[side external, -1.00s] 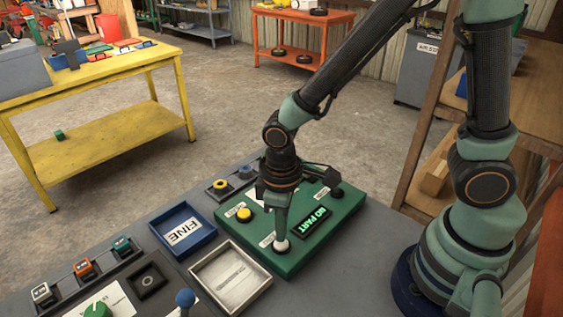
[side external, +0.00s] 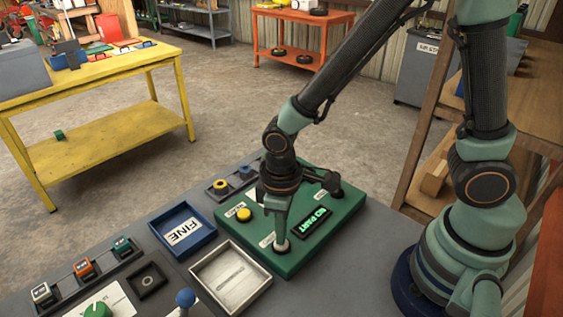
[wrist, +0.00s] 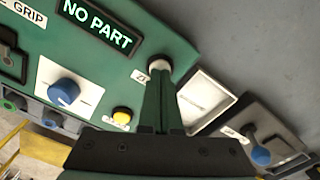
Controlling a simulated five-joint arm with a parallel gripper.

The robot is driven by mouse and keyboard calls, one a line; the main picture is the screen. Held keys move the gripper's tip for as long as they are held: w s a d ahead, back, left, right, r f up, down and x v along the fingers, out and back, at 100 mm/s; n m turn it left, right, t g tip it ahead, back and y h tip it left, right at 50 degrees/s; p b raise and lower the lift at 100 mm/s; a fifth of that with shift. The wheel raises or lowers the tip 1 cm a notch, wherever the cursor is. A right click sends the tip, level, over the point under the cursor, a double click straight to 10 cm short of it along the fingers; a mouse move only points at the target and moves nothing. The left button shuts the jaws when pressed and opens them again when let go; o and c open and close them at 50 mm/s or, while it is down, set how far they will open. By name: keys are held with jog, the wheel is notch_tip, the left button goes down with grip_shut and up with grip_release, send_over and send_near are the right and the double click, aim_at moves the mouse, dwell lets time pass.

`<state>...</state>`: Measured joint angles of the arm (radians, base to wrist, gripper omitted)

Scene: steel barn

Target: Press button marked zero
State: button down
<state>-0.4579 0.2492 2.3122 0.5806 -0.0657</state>
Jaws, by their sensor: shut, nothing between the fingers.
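A green control panel (side external: 300,262) lies on the grey bench. A white round button (side external: 282,248) is near its front corner, beside a small label too small to read fully. My gripper (side external: 281,239) is shut and empty, pointing down with its tips at the white button, seemingly touching it. In the wrist view, the closed fingertips (wrist: 160,73) meet the white button (wrist: 158,65) and partly cover it. A yellow button (side external: 244,214) sits on the same panel; it also shows in the wrist view (wrist: 121,114). The panel's display (wrist: 101,26) reads NO PART.
A blue tray (side external: 208,241) labelled FINE and a metal tray (side external: 264,284) lie left of the panel. A blue knob (wrist: 64,91) is on the panel. A blue-topped lever (side external: 185,298) stands near the front. A yellow table (side external: 105,71) stands behind.

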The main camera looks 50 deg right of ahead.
jog(key=shift+f, duration=0.55)
jog(key=shift+r, duration=0.1)
notch_tip(320, 180, up, 7)
jog(key=shift+r, duration=0.2)
dwell(0.9)
dwell(0.5)
jog(key=d+r+m+t, duration=0.5)
jog(key=d+r+m, duration=0.1)
jog(key=d+r, duration=0.7)
jog(key=shift+w+d+t, duration=0.25)
jog(key=shift+d+t, duration=0.05)
jog(key=shift+d, duration=0.1)
